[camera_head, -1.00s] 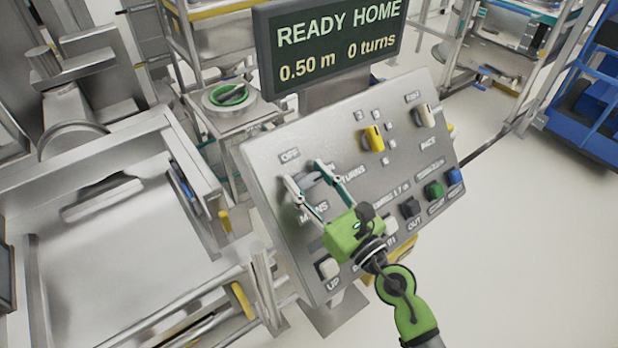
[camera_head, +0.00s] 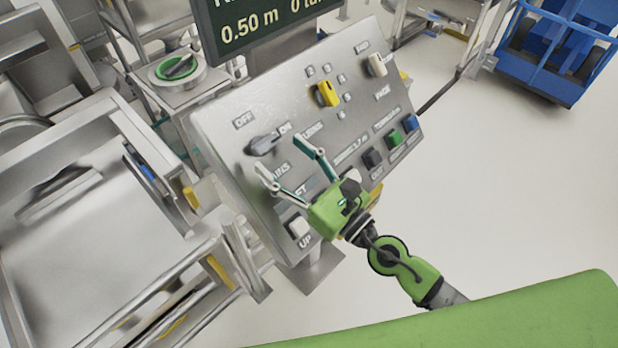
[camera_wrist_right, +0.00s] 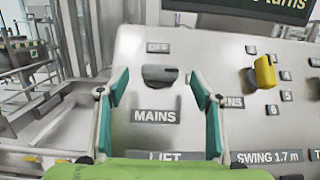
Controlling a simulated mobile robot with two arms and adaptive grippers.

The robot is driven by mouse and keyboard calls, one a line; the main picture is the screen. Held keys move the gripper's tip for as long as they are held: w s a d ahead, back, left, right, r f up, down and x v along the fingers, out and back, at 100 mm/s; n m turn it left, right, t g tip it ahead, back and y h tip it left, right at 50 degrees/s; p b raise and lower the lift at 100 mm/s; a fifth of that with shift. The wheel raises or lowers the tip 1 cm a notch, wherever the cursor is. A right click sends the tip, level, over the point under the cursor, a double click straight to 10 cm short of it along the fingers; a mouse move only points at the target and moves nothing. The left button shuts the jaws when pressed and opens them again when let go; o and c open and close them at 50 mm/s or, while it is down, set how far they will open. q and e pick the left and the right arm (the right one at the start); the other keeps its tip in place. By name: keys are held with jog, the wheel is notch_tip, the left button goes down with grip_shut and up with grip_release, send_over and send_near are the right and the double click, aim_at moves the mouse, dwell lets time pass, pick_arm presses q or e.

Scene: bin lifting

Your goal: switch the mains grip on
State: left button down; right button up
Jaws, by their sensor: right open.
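The mains grip (camera_head: 263,144) is a grey rotary handle at the upper left of the sloped grey control panel (camera_head: 222,112). In the head view its right end points toward the ON label, with OFF above it. In the right wrist view the mains grip (camera_wrist_right: 160,75) lies level above the MAINS label. My right gripper (camera_head: 287,155) is open and empty, its fingers apart from the grip, on the near side of it. In the right wrist view the right gripper (camera_wrist_right: 158,85) has its fingertips either side of the grip in the picture. My left gripper is not in view.
The panel also carries a yellow grip (camera_head: 327,94), a white grip (camera_head: 376,65) and several push buttons, such as the green one (camera_head: 394,140). A display (camera_head: 262,28) stands above it. A metal frame (camera_head: 140,150) is at left.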

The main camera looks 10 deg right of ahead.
jog(key=v, duration=0.6)
jog(key=shift+s+d, duration=0.2)
jog(key=shift+f, duration=0.1)
